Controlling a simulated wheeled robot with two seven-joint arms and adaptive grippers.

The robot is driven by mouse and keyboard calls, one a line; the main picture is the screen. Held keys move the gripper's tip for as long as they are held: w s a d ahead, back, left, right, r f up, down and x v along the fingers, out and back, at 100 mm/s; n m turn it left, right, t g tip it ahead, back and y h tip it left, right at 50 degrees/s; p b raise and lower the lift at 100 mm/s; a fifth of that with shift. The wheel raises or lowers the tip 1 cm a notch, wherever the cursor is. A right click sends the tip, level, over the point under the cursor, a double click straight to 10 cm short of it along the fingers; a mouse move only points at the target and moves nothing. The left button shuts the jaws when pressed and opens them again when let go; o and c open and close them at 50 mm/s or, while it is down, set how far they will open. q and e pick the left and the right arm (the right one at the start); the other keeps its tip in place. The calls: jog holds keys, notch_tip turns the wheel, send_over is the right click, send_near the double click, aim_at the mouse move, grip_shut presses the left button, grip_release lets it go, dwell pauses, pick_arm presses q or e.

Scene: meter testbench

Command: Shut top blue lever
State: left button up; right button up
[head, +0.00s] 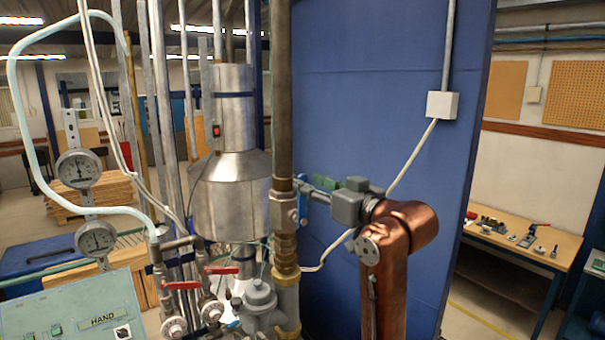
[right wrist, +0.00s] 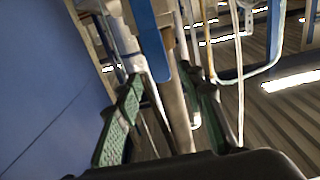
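The top blue lever (head: 303,196) is on the valve (head: 283,209) of the thick brown vertical pipe (head: 283,100). In the head view it stands roughly upright on the valve's right side. My right gripper (head: 312,190) reaches in from the right, close beside it, its far fingertips partly hidden. In the right wrist view the two green finger pads (right wrist: 165,110) are spread apart, and the blue lever (right wrist: 152,45) shows between and beyond them. I cannot tell whether a finger touches it. My left gripper is not in view.
Two gauges (head: 78,169), a pale hose (head: 15,80) and a control box (head: 75,308) stand further left. A blue panel (head: 380,90) rises behind my right arm. A workbench (head: 540,243) is far right.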

aim_at(304, 180)
jog(key=shift+p+x, duration=0.7)
jog(key=shift+x, duration=1.25)
jog(key=shift+c, duration=0.4)
grip_shut()
